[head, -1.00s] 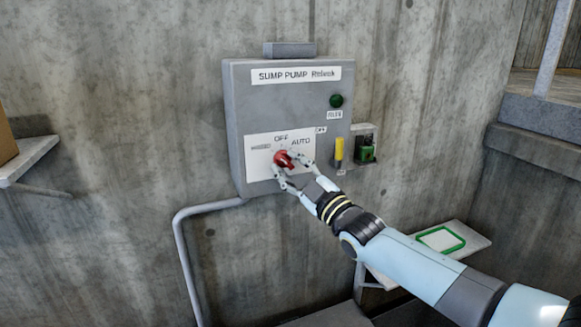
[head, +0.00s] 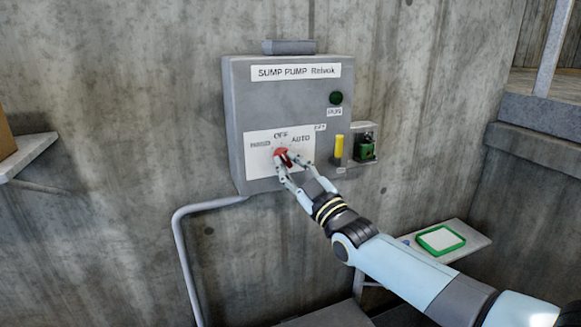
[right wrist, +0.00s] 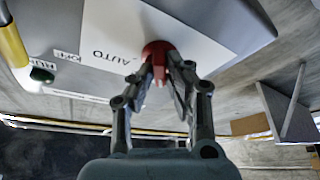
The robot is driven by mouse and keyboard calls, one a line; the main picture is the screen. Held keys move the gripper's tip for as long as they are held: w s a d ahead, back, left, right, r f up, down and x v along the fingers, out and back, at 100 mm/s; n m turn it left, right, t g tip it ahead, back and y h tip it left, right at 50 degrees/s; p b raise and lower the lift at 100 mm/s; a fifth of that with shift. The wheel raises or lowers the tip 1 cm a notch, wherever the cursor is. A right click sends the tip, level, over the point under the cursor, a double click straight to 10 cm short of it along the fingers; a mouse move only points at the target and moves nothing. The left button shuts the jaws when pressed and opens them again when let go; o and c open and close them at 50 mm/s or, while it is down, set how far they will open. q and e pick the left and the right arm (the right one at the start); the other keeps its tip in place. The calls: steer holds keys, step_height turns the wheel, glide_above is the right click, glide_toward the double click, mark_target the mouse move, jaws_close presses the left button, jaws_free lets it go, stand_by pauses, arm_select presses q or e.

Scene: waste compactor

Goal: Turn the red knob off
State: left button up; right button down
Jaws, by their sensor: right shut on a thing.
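The red knob (head: 281,154) sits on a white label plate (head: 262,171) on the front of a grey control box (head: 290,105). The plate reads "OFF" above the knob and "AUTO" to its upper right; a word at its left is blurred. My right gripper (head: 286,163) is at the knob from below right, its fingers shut on it. In the right wrist view the red knob (right wrist: 158,52) is between the two fingertips (right wrist: 160,72). The fingers partly hide the knob, so its exact pointing direction is hard to tell. My left gripper is not in view.
A yellow handle (head: 339,147) and a small green part in a bracket (head: 365,146) are at the box's right side. A dark green lamp (head: 336,98) is above them. A grey pipe (head: 181,245) runs below. A shelf with a green-framed item (head: 440,240) is lower right.

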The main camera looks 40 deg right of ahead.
steer(key=m+h, duration=0.2)
steer(key=m, duration=0.2)
steer(key=shift+a+r+m, duration=0.1)
steer(key=shift+m, duration=0.3)
steer(key=shift+w+m+h, duration=0.1)
steer(key=shift+m+h, duration=1.2)
steer(key=shift+m, duration=0.9)
steer(key=shift+r, duration=0.1)
steer(key=c, duration=1.3)
jaws_free()
steer(key=shift+c, duration=0.2)
steer(key=shift+a+f, duration=0.1)
steer(key=shift+f, duration=0.15)
steer(key=shift+s+f, duration=0.2)
steer(key=shift+s, duration=0.15)
steer(key=v, duration=1.1)
